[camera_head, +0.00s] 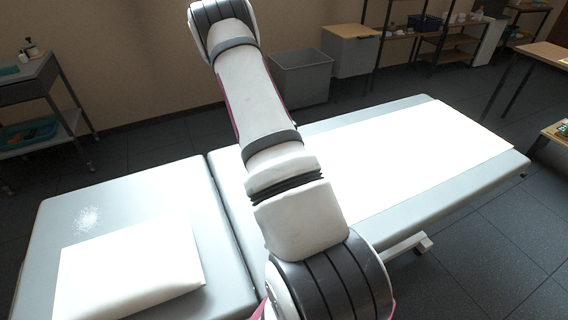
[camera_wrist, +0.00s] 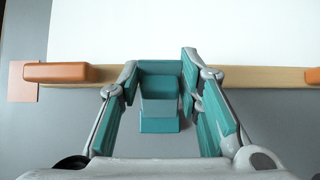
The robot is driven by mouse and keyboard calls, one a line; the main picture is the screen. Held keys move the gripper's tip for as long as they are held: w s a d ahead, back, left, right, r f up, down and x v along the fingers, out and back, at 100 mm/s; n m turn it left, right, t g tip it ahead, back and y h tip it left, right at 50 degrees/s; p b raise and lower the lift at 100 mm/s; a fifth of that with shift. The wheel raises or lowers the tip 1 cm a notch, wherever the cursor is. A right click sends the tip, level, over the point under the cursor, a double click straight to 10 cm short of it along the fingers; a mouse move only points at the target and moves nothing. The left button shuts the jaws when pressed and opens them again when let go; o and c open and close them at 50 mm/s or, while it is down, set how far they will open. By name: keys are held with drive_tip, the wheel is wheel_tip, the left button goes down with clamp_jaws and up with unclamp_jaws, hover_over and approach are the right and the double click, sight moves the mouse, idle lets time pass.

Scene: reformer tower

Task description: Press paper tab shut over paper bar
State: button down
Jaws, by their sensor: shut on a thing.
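A teal block, which I take for the paper tab (camera_wrist: 159,104), shows in the middle of the wrist view. It stands across the thin wooden paper bar (camera_wrist: 240,76), which runs left to right along the edge of the white paper (camera_wrist: 200,28). My gripper (camera_wrist: 160,73) has one finger on each side of the tab and is shut on it. The fingers have teal pads of a similar colour. Whether the tab lies fully flat over the bar cannot be told. In the head view my arm hides the gripper, and I cannot make out the tab or bar.
Orange-brown pieces (camera_wrist: 60,72) sit at both ends of the bar. The paper covers the right part of the grey treatment table (camera_head: 405,225); a white pillow (camera_head: 130,270) lies on its left part. A cart (camera_head: 30,85) and grey bin (camera_head: 302,80) stand behind.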

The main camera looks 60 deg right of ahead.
drive_tip(key=shift+d+f+t+y+p, duration=0.15)
drive_tip(key=shift+f+t+y+p, duration=0.2)
drive_tip(key=shift+y+p, duration=0.25)
drive_tip(key=shift+s+d+y+p, duration=0.15)
drive_tip(key=shift+s+y+p, duration=0.1)
drive_tip(key=shift+y+p, duration=0.15)
drive_tip(key=shift+s+d+f+t+y+p, duration=0.15)
drive_tip(key=shift+d+f+t+y+p, duration=0.15)
drive_tip(key=shift+f+t+y+p, duration=0.35)
drive_tip(key=shift+s+d+f+t+y+p, duration=0.1)
drive_tip(key=shift+t+y+p, duration=0.2)
drive_tip(key=shift+y+p, duration=0.25)
